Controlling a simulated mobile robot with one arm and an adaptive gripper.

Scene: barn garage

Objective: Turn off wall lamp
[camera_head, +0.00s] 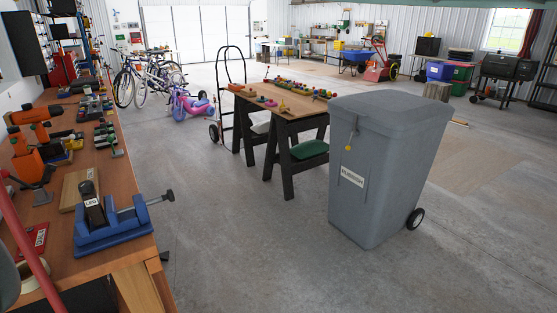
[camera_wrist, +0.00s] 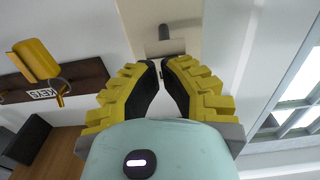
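In the wrist view, my gripper (camera_wrist: 160,66) has yellow ribbed fingers with black pads. Its tips are nearly together with only a thin gap, and I see nothing held between them. Just beyond the tips is a pale beige panel with a short grey peg (camera_wrist: 172,46) standing out from it; I cannot tell whether it touches the fingers or belongs to the lamp. A yellow object (camera_wrist: 36,62) at the left overlaps a dark board; I cannot tell what it is. I cannot clearly identify the wall lamp in either view. My gripper does not show in the head view.
The dark board labelled KEYS (camera_wrist: 85,78) is left of my gripper, and a window (camera_wrist: 300,85) is at right. In the head view, a tool-covered workbench (camera_head: 122,178) is at left and a grey bin (camera_head: 385,160) at right. Open concrete floor lies between them.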

